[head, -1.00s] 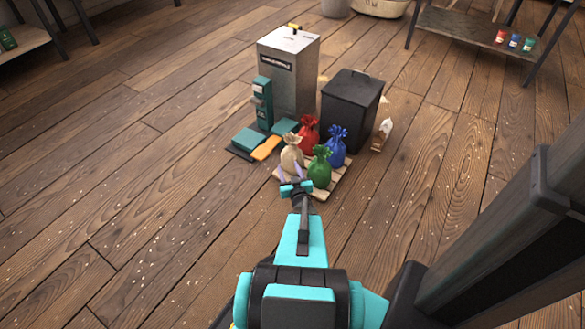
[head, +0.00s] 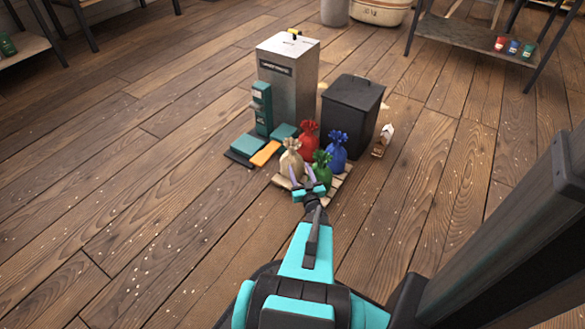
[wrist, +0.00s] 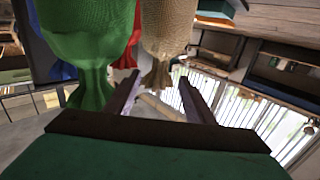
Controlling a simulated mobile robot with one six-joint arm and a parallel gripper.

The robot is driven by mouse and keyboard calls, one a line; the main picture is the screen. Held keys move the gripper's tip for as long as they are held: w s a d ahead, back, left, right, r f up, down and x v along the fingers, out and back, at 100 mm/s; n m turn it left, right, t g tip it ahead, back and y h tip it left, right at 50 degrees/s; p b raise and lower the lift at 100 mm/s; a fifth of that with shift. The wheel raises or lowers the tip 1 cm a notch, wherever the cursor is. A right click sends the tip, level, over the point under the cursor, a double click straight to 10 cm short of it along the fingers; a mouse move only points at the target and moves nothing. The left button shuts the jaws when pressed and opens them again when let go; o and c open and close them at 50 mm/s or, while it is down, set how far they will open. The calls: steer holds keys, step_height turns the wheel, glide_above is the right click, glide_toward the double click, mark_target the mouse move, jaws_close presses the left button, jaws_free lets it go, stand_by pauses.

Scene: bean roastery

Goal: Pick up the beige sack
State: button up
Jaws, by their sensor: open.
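The beige sack (head: 291,163) stands upright at the left front of a wooden pallet (head: 341,184), its tied neck on top. In the wrist view, which is upside down, the beige sack (wrist: 167,32) hangs just beyond the fingertips, slightly right of centre. My gripper (head: 301,172) is open, its two pale purple fingers pointing at the sack from the front. In the wrist view my gripper (wrist: 160,88) has nothing between its fingers. A green sack (head: 320,172) stands close on the right, partly behind my gripper.
A red sack (head: 308,139) and a blue sack (head: 337,149) stand behind on the pallet. A dark bin (head: 350,112) and a tall metal cabinet (head: 288,85) stand at the back. Teal and orange flat items (head: 264,154) lie left. Open floor lies left and front.

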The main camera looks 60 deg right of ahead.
mark_target(293, 154)
steer(key=b+x, duration=0.1)
steer(key=x, duration=0.5)
steer(key=shift+f, duration=0.1)
steer(key=shift+w+d+b, duration=0.3)
steer(key=shift+w+d, duration=0.05)
steer(key=shift+w, duration=0.1)
steer(key=shift+b+x, duration=1.05)
steer(key=shift+x, duration=0.4)
steer(key=shift+b+x, duration=0.35)
steer(key=shift+x, duration=0.75)
jaws_close()
